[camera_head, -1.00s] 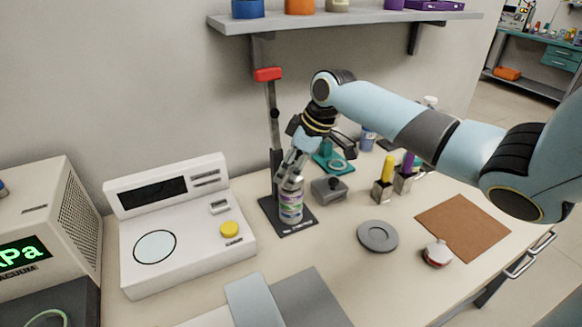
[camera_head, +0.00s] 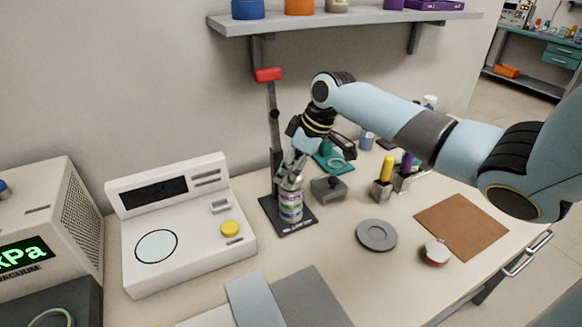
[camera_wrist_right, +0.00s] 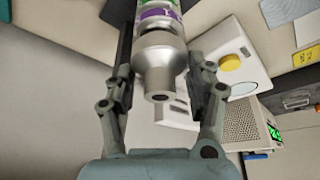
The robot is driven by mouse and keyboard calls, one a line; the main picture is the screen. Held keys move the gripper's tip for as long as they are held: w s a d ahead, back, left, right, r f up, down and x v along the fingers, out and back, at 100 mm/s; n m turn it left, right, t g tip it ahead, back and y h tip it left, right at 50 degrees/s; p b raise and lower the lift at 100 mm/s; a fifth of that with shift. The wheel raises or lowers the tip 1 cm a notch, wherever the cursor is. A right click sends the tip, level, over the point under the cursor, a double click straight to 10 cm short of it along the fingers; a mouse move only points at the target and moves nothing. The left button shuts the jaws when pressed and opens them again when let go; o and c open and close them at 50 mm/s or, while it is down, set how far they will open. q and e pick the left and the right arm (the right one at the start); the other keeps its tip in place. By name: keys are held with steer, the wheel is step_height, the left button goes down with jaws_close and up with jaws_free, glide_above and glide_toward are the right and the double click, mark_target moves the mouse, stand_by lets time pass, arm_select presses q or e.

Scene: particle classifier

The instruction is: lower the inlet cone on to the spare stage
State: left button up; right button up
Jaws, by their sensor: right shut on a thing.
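The silver inlet cone (camera_wrist_right: 160,62) is between the fingers of my right gripper (camera_wrist_right: 161,82) in the right wrist view, and the gripper is shut on it. In the head view my right gripper (camera_head: 290,168) is over the banded stack (camera_head: 291,206), which stands upright on a dark stand base (camera_head: 306,226). The stack's purple and green bands (camera_wrist_right: 158,16) line up with the wide end of the cone. I see no clear gap between them, but the fingers partly hide the joint. I cannot tell which band is the spare stage. My left gripper is not in view.
The stand's post with a red top (camera_head: 268,74) rises close behind the gripper. A grey block (camera_head: 328,189) stands right of the stack. A grey round dish (camera_head: 376,235) and a brown mat (camera_head: 462,228) lie farther right. A white instrument (camera_head: 180,235) stands left.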

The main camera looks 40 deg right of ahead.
steer(key=shift+f, duration=0.45)
stand_by(0.6)
steer(key=o, duration=1.4)
steer(key=shift+c, duration=0.2)
steer(key=v, duration=1.2)
